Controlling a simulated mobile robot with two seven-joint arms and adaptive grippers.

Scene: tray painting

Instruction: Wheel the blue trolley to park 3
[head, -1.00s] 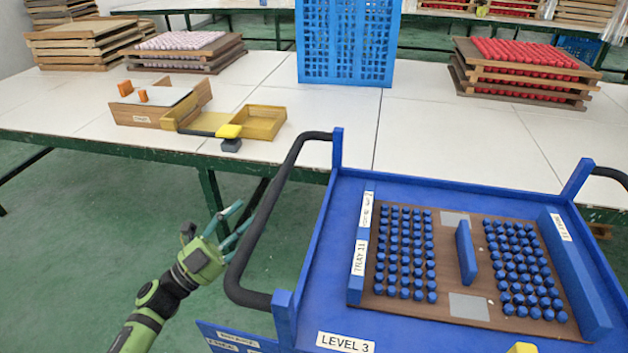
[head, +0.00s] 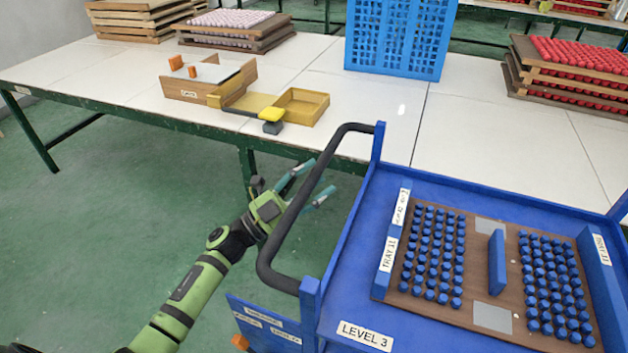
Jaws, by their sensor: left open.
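The blue trolley (head: 340,256) fills the lower right, its top shelf labelled LEVEL 3. Its black handle (head: 283,232) curves out on its left side. My left gripper (head: 312,184) is open at the handle. One finger shows on the handle's left and the other fingertip shows past its right side, so the bar crosses between them in the picture. I cannot tell whether they touch it. A brown tray (head: 480,326) with rows of blue pegs and a blue divider lies on the trolley. My right gripper is out of view. No park marking shows.
A long white table (head: 380,110) stands just beyond the trolley. It bears a blue crate (head: 398,40), wooden boxes (head: 210,80), a yellow tray (head: 302,105) and stacked trays with red pieces (head: 570,75). Green floor (head: 100,230) is clear at the left.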

